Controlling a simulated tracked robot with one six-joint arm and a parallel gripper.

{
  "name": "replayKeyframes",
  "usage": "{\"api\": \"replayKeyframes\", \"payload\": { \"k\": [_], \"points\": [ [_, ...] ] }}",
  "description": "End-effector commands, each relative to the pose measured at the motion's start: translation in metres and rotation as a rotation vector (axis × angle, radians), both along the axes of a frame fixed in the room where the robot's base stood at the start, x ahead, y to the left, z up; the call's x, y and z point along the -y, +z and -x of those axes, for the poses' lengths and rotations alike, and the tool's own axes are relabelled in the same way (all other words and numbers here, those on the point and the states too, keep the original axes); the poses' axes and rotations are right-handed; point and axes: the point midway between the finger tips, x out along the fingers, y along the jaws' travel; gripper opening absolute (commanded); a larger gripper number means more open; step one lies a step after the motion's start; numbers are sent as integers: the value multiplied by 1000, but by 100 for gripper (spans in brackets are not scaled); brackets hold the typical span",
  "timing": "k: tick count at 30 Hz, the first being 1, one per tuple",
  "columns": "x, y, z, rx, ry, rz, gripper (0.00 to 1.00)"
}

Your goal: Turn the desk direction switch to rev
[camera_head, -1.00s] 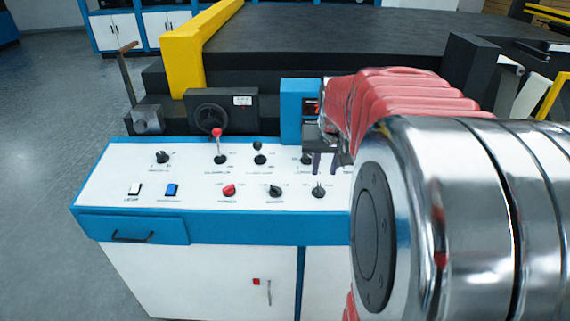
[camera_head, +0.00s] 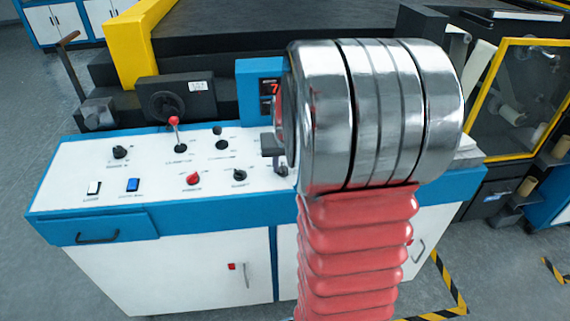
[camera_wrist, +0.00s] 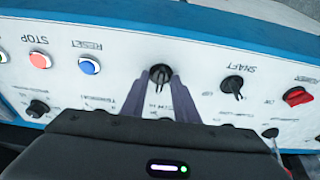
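The desk (camera_head: 80,170) has a white sloped top with several knobs and buttons. In the wrist view its labels appear upside down. A black rotary switch (camera_wrist: 160,72) sits at my fingertips there; its label is partly hidden between the fingers, so I cannot confirm it is the direction switch. My gripper (camera_wrist: 162,76) has its two fingers apart, pointing at this switch; I cannot tell whether they touch it. In the head view my gripper (camera_head: 275,152) is mostly hidden behind my own arm, over the right part of the panel.
A black switch labelled SHAFT (camera_wrist: 232,85) and a red knob (camera_wrist: 298,96) stand beside it. A blue reset button (camera_wrist: 90,67) and a red stop button (camera_wrist: 40,60) lie on the other side. A red-topped lever (camera_head: 175,130) rises from the panel.

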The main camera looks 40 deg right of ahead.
Motion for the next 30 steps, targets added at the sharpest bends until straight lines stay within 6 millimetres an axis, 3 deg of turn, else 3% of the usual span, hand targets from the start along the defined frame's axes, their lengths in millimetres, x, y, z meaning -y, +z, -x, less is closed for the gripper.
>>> {"api": "replayKeyframes", "payload": {
  "k": [5, 16, 17, 30],
  "points": [
    [0, 0, 0, 0, 0, 0, 27],
    [1, 0, 1, 0, -1, 0, 1],
    [8, 0, 1, 0, -5, 0, 0],
    [2, 1, 1, -1, 3, 3, 0]
  ]
}}
